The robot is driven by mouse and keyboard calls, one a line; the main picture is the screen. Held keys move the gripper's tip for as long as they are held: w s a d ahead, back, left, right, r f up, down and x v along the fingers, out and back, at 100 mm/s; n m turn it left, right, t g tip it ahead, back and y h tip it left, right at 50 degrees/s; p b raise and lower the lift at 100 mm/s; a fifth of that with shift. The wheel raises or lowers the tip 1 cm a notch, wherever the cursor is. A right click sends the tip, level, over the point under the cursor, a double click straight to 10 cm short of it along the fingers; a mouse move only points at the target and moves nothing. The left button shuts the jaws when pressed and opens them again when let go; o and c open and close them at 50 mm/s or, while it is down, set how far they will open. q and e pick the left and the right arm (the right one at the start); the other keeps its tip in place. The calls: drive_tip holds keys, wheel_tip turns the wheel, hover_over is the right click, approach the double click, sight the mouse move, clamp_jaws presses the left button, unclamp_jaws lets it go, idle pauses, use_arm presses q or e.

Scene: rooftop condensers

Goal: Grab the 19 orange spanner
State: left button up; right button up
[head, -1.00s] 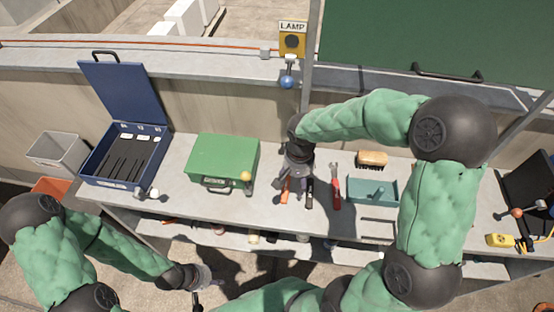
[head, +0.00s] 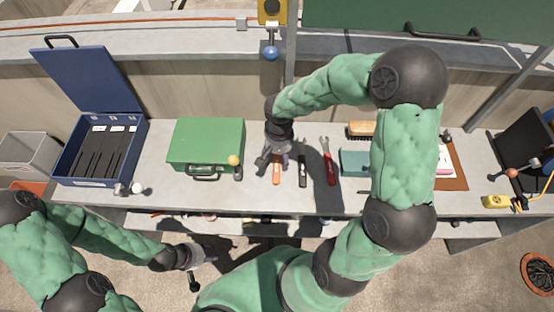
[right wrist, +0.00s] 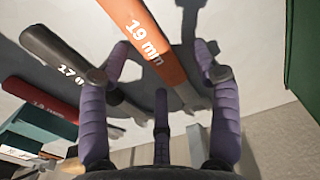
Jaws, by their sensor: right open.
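The orange spanner (head: 277,173), marked 19 mm, lies on the grey bench (head: 235,199). In the right wrist view its orange handle (right wrist: 148,45) slants past my fingers, its metal end reaching between them. My right gripper (head: 273,158) is over the spanner and hides its far part in the head view. In the right wrist view that gripper (right wrist: 160,75) is open, with spread purple fingers and nothing clearly gripped. My left gripper (head: 200,262) hangs low, in front of the bench, too small to tell its jaw state.
A black 17 mm spanner (head: 302,170) and a red spanner (head: 328,163) lie to the right of the orange one. A green case (head: 207,142) and an open blue toolbox (head: 100,150) stand left. A brush (head: 361,130) and a teal tray (head: 354,163) are further right.

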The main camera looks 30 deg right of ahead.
clamp_jaws()
drive_tip(key=shift+r, duration=0.1)
idle(0.3)
